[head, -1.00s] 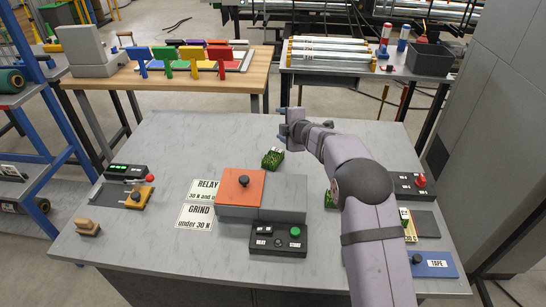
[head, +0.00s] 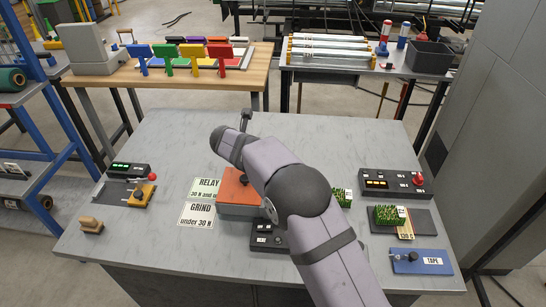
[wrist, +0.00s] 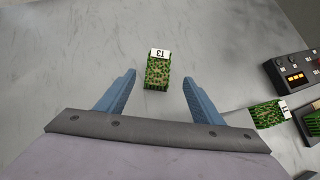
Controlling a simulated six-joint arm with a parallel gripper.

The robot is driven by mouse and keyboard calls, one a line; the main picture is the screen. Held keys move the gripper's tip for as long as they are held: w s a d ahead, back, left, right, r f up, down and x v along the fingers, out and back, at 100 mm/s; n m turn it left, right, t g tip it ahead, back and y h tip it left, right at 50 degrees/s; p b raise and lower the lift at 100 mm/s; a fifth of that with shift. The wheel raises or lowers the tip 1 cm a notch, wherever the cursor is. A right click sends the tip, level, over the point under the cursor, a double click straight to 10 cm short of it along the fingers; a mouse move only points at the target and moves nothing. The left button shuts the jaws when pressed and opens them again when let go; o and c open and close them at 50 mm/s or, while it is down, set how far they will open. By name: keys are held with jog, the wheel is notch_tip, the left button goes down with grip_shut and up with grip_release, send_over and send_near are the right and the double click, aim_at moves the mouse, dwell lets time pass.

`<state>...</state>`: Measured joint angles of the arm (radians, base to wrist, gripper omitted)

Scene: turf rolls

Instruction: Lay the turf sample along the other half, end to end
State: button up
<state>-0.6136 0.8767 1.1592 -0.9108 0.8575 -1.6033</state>
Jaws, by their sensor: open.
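A green turf block tagged T3 (wrist: 157,73) lies on the grey table in the wrist view. My gripper (wrist: 159,79) is open, one blue finger to each side of the block in the picture; neither appears to touch it. In the head view my gripper (head: 246,120) is over the far part of the table, and my arm hides the T3 block. A second turf block (head: 343,197) sits right of my arm; it also shows in the wrist view (wrist: 268,114). Another turf block (head: 389,215) lies on the dark plate (head: 424,226) at right.
An orange-topped block (head: 236,193) and a black button box (head: 262,240) are partly behind my arm.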

jog(key=shift+a+p+x, duration=0.15)
jog(key=shift+p+x, duration=0.4)
jog(key=shift+x, duration=1.3)
jog(key=shift+a+p+x, duration=0.1)
jog(key=shift+p+x, duration=0.45)
jog(key=shift+x, duration=1.3)
jog(key=c, duration=1.3)
notch_tip(320, 180, up, 10)
jog(key=shift+r+b, duration=0.1)
jog(key=shift+b, duration=0.4)
jog(key=shift+a, duration=0.1)
